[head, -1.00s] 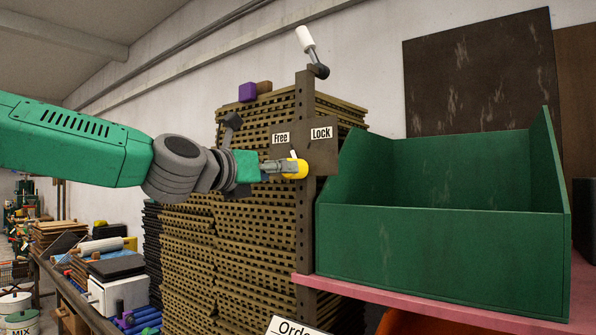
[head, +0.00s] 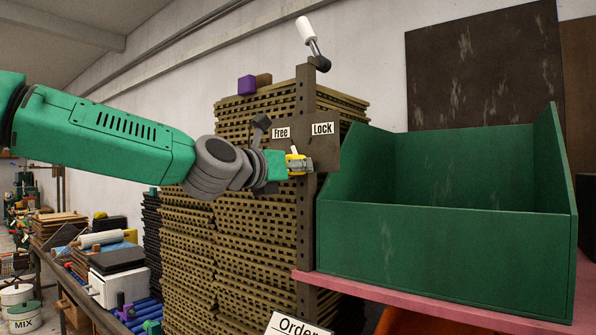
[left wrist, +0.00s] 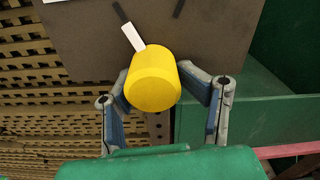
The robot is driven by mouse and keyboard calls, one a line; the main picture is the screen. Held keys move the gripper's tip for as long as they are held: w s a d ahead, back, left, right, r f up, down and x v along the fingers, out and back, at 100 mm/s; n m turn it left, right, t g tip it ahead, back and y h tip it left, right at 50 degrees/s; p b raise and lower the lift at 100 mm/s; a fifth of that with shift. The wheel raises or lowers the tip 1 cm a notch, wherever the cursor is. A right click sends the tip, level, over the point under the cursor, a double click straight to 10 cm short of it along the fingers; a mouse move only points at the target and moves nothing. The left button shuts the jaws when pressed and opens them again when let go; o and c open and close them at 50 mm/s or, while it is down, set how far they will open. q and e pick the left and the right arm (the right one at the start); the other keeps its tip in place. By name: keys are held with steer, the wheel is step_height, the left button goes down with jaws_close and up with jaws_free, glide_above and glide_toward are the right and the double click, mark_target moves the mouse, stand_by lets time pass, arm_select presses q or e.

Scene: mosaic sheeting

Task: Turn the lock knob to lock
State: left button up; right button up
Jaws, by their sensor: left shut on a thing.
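The yellow lock knob (head: 293,157) sits on a dark brown plate (head: 325,155) fixed to an upright post. In the left wrist view the knob (left wrist: 152,80) is a yellow cylinder with a white pointer (left wrist: 133,37). The pointer tilts up-left, in line with the left dark tick. The "Free" label (head: 281,133) is at the plate's upper left and the "Lock" label (head: 322,129) at its upper right. My left gripper (head: 300,166) is shut on the knob, one finger on each side, partly hiding it in the head view. My right gripper is in neither view.
A green open bin (head: 440,250) stands on a pink shelf (head: 400,303) to the right. Stacked brown mosaic sheets (head: 230,215) rise behind the post. A white-handled crank (head: 307,31) tops the post. A cluttered bench is at lower left.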

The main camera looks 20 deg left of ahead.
arm_select(q)
steer(key=shift+a+r+y, duration=0.2)
steer(key=shift+y, duration=0.1)
steer(key=shift+s, duration=0.15)
steer(key=shift+s+a+r+m+b, duration=0.15)
steer(key=shift+a+m+b, duration=0.25)
steer(key=shift+m, duration=0.3)
steer(key=shift+c, duration=0.7)
steer(key=m, duration=0.3)
steer(key=m+b, duration=0.1)
steer(key=m, duration=0.4)
steer(key=shift+a+r, duration=0.1)
steer(key=shift+r, duration=0.05)
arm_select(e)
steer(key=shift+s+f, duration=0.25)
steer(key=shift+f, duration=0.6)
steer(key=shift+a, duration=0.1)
